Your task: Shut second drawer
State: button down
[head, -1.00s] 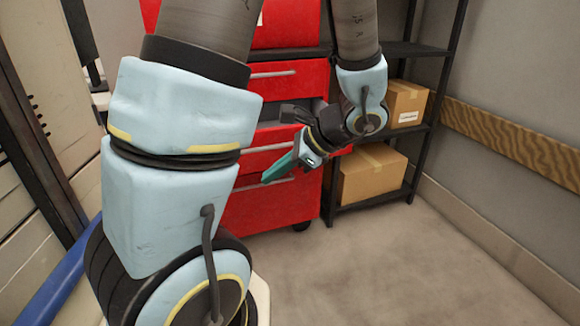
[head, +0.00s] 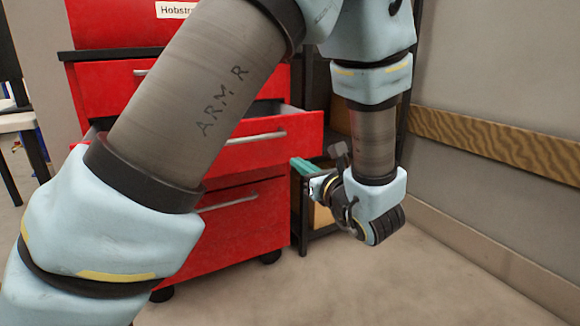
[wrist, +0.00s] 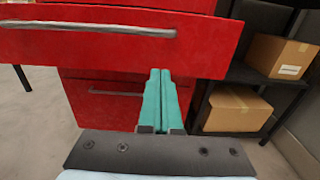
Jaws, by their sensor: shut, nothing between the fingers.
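The second drawer (head: 292,133) of the red cabinet (head: 255,222) is pulled out, its dark interior showing behind a red front with a silver handle. In the wrist view the drawer front (wrist: 205,48) spans the top of the picture. My gripper (head: 301,166) is shut and empty, just below and right of the drawer front in the head view. In the wrist view its teal fingertips (wrist: 160,72) overlap the drawer front's lower edge, right of the handle's middle; I cannot tell if they touch.
The top drawer (head: 98,90) and the lower drawer (head: 240,205) look shut. A black shelf rack with cardboard boxes (wrist: 238,108) stands right of the cabinet. A grey wall with a wooden rail (head: 490,133) is at the right. The floor (head: 400,285) in front is clear.

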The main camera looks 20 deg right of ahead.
aim_at(271, 145)
jog(key=w, duration=0.4)
jog(key=w+a+b, duration=0.1)
jog(key=w, duration=0.6)
jog(key=shift+w+a+b, duration=0.25)
jog(key=shift+w+b, duration=0.1)
jog(key=shift+b, duration=0.05)
jog(key=shift+w, duration=0.1)
jog(key=w+a, duration=0.1)
jog(key=w, duration=0.6)
jog(key=w+a, duration=0.1)
jog(key=w, duration=0.7)
jog(key=w+a, duration=0.1)
jog(key=w, duration=0.7)
jog(key=shift+w+b, duration=0.25)
jog(key=shift+b, duration=0.05)
jog(key=shift+w+a+r, duration=0.1)
jog(key=shift+w+r, duration=0.05)
